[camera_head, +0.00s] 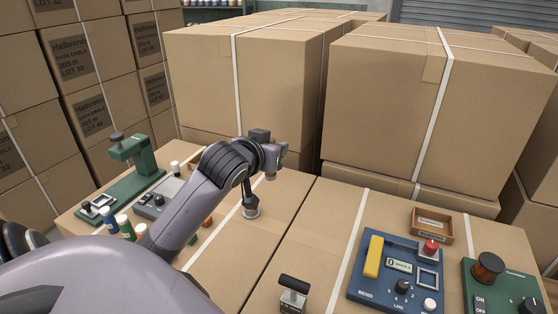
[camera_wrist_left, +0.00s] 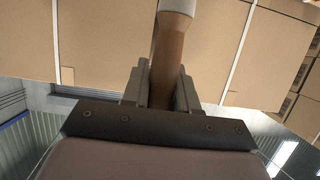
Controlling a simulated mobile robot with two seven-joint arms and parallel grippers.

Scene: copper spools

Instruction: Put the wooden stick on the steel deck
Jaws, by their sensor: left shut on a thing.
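My left gripper (camera_head: 275,160) is above the far part of the carton top, near the tall cartons. In the left wrist view it is shut on a brown wooden stick (camera_wrist_left: 167,62) with a pale end (camera_wrist_left: 176,6), which stands out beyond the fingers. In the head view the stick is mostly hidden by the gripper. A grey device with a flat plate (camera_head: 173,188) lies at the left, partly behind my arm; I cannot tell surely whether this plate is the steel deck. My right gripper is not in view.
A dark-handled tool with a round metal base (camera_head: 251,212) stands below the gripper. A green press (camera_head: 140,160) and several small bottles are at the left. A blue panel (camera_head: 385,290), a wooden tray (camera_head: 447,236) and a black-handled stamp (camera_head: 294,290) are at the right.

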